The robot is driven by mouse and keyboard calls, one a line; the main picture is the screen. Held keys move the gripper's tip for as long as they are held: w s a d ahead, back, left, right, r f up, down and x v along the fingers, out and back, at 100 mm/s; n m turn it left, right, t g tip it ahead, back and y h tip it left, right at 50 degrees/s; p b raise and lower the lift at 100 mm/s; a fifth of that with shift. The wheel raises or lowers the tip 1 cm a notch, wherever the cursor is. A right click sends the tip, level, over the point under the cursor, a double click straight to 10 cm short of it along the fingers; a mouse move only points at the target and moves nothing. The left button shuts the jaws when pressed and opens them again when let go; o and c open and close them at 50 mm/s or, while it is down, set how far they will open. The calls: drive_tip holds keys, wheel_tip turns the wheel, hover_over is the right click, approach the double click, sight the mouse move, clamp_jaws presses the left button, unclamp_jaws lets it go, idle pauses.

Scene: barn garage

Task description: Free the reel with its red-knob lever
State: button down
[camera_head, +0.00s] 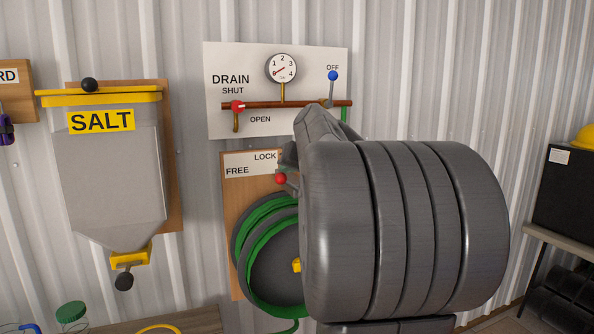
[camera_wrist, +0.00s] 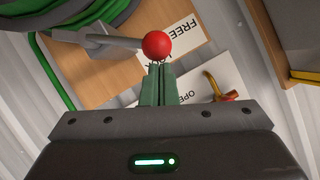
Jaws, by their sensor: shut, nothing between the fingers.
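The red knob (camera_head: 281,178) shows in the head view just left of my arm, below and right of the LOCK lettering. In the wrist view the red knob (camera_wrist: 157,45) sits on a grey lever rod (camera_wrist: 120,41) that runs left to a grey bracket. My gripper (camera_wrist: 157,72) is shut and empty, with its green fingertips right at the knob; I cannot tell whether they touch it. The reel (camera_head: 272,262) with green hose hangs on a wooden board, its right side hidden by my arm. My fingers are hidden in the head view.
Above the reel is the DRAIN panel (camera_head: 230,125) with a gauge, a red-handled valve (camera_head: 238,106) and a blue-knob lever (camera_head: 333,76). A SALT hopper (camera_head: 107,170) hangs to the left. A bench (camera_head: 565,240) with a black case stands at right.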

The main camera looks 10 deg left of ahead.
drive_tip(key=shift+s+a+f+b, duration=0.3)
drive_tip(key=shift+a+f+b, duration=0.05)
drive_tip(key=shift+a+f, duration=0.1)
drive_tip(key=shift+a, duration=0.1)
idle(0.4)
drive_tip(key=s+d+r, duration=0.5)
drive_tip(key=d+r, duration=0.2)
drive_tip(key=shift+s+r+p, duration=0.25)
drive_tip(key=shift+r+p, duration=0.1)
drive_tip(key=shift+p, duration=0.1)
drive_tip(key=shift+a, duration=0.15)
